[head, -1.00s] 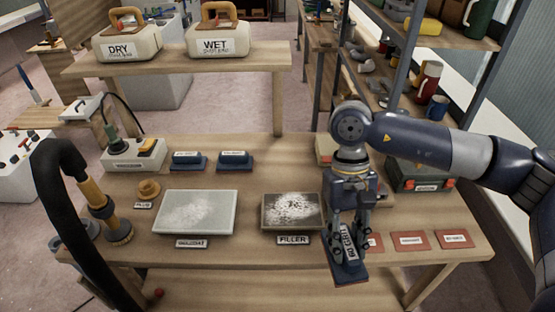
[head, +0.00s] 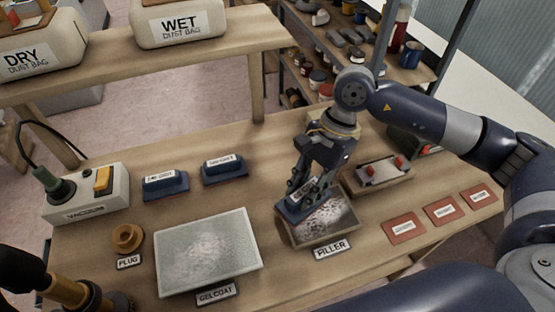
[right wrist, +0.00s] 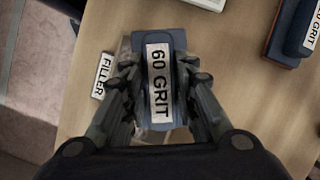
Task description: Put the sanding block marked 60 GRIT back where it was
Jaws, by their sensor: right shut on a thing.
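The blue sanding block marked 60 GRIT (head: 296,212) is held in my right gripper (head: 303,190). It is over the left part of the FILLER panel (head: 340,228); whether it touches the panel I cannot tell. In the right wrist view the block (right wrist: 158,80) lies between both fingers of the gripper (right wrist: 160,95), its label facing the camera. Two more blue blocks, one at left (head: 165,185) and one at right (head: 224,169), sit at the back of the bench; their labels are too small to read. My left gripper is not in view.
Three reddish labelled pads, the nearest here (head: 403,229), lie along the right of the bench. The GELCOAT panel (head: 207,250) is left of the FILLER panel. A PLUG (head: 127,238) and a switch box (head: 86,193) are at the left.

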